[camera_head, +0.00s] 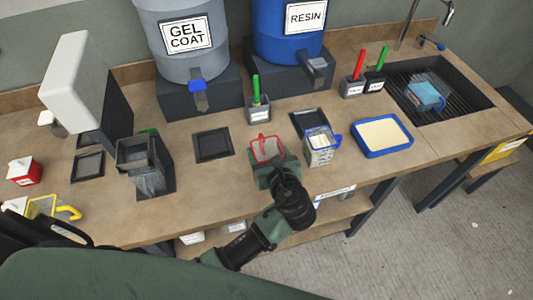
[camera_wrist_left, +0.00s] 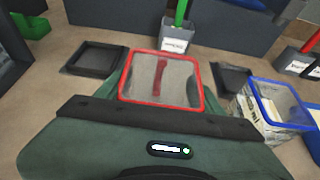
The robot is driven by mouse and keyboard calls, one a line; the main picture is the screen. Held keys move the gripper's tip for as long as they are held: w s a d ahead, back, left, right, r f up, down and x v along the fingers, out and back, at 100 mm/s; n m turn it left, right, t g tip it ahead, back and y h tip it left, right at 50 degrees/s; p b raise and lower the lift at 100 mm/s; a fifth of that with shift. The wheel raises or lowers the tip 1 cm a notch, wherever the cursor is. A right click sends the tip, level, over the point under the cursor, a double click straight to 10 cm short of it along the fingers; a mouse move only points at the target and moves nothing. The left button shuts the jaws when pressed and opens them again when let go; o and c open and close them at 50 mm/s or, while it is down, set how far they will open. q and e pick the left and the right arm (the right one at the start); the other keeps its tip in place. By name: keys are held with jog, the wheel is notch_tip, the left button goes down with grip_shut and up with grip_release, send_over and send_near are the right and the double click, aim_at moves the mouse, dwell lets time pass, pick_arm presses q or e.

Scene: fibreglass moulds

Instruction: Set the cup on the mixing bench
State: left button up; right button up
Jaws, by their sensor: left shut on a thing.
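The clear cup with a red rim (camera_head: 266,146) is near the front edge of the mixing bench (camera_head: 215,195), about mid-length. It looks upright. My left gripper (camera_head: 274,165) is shut on it, with the green fingers around its sides. In the left wrist view the cup's open top (camera_wrist_left: 175,80) faces the camera, and a red strip, perhaps its handle, shows at the far side. I see no contents in it. The gripper hides its lower part, so I cannot tell whether its base touches the bench. My right gripper is not in view.
A black square tray (camera_head: 213,145) lies left of the cup. A blue-rimmed cup (camera_head: 320,147) and a blue tray (camera_head: 382,136) stand right of it. Behind are a green-handled holder (camera_head: 259,107), the gel coat drum (camera_head: 185,40) and the resin drum (camera_head: 290,30).

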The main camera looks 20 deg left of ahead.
pick_arm(q)
jog(key=shift+f, duration=0.8)
jog(key=shift+f, duration=0.1)
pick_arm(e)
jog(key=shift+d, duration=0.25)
pick_arm(q)
jog(key=o, duration=1.9)
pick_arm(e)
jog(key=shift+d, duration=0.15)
pick_arm(q)
jog(key=shift+o, duration=0.2)
jog(key=b+v, duration=0.1)
jog(key=v, duration=1.1)
jog(key=shift+b, duration=0.3)
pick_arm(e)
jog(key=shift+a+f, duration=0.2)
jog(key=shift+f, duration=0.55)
